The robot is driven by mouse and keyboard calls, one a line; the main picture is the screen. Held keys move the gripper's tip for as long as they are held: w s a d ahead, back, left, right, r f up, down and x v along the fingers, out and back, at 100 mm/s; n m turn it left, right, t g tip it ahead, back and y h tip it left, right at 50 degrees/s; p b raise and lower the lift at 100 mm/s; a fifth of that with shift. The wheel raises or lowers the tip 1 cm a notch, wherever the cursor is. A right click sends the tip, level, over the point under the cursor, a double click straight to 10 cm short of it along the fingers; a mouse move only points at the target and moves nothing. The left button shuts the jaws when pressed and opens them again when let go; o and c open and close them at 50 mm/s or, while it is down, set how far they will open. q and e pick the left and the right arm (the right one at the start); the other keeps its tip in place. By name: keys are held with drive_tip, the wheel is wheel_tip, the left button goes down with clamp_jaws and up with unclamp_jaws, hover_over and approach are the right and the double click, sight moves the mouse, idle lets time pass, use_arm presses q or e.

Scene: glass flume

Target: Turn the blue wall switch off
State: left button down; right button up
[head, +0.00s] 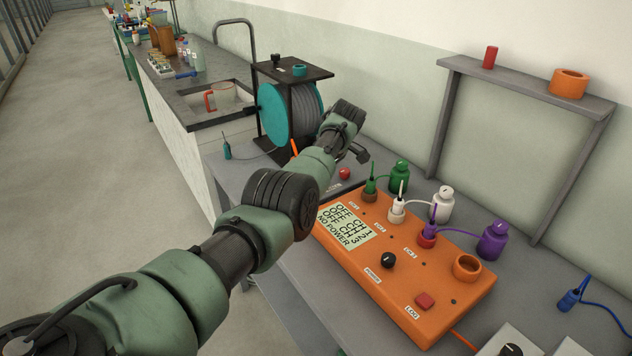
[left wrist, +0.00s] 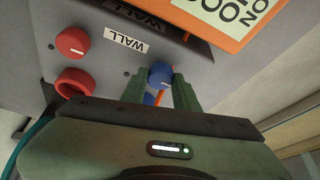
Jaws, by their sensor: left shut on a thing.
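The blue wall switch (left wrist: 160,75) is a round blue knob with a pale mark on its face, on a grey panel beside a "WALL" label (left wrist: 126,40). My left gripper (left wrist: 162,86) has its two green fingers shut around this knob, one on each side. More blue shows between the fingers just below the knob. In the head view my left gripper (head: 358,152) reaches over the table beside the cable reel, and the arm hides the blue switch there. My right gripper is not in view.
A red knob (left wrist: 72,42) and a red ring (left wrist: 75,82) sit close by on the panel. An orange box (head: 440,275) has a display (head: 347,224) reading channels off and "NO POWER". Small bottles (head: 493,241) stand behind it. The teal reel (head: 275,110) stands left of the gripper.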

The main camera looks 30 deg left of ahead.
use_arm(q)
drive_tip(key=c, duration=1.1)
unclamp_jaws()
drive_tip(key=shift+o, duration=0.2)
drive_tip(key=v, duration=0.7)
drive_tip(key=shift+r, duration=0.4)
drive_tip(key=shift+d, duration=0.15)
